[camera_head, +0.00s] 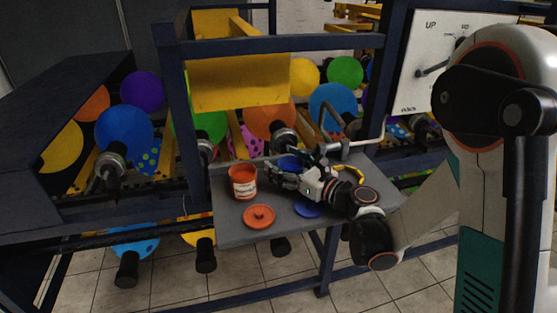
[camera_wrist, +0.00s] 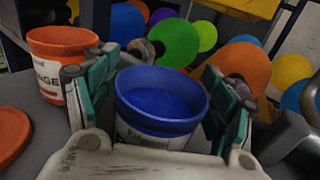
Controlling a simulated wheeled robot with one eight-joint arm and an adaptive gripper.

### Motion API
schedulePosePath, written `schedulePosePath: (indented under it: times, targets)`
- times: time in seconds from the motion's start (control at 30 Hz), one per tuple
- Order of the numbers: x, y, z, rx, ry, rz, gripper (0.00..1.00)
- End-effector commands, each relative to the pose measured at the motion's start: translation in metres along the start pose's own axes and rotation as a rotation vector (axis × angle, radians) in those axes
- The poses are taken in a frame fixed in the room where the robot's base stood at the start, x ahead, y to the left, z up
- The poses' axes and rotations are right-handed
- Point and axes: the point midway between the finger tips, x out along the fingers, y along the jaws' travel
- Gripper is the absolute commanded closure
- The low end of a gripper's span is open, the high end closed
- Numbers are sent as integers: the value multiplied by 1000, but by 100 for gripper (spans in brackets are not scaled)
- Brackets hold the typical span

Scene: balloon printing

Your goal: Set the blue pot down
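The blue pot (camera_wrist: 160,98) has a white label and shows upright between the two fingers of my gripper (camera_wrist: 165,85) in the wrist view. The fingers lie against its sides, shut on it. In the head view only the blue top of the pot (camera_head: 290,162) shows behind my gripper (camera_head: 286,174), over the rear part of the grey table (camera_head: 232,228). The pot's base is hidden, so I cannot tell whether it touches the table.
The orange pot (camera_head: 243,182) stands just left of my gripper. An orange lid (camera_head: 259,216) and a blue lid (camera_head: 307,209) lie in front. A yellow ring-shaped item (camera_head: 349,171) and a grey bent tube (camera_head: 372,141) are to the right. Balloons fill the rack behind.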

Motion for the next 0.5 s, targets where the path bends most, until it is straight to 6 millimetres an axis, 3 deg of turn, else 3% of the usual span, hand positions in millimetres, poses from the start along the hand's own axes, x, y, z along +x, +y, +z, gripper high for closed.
schedulePosePath:
  times: [0.3, 0.5]
  targets:
    - [-67, -1, 2, 0, 0, -4, 24]
    - [-93, 0, 0, 0, 0, -1, 24]
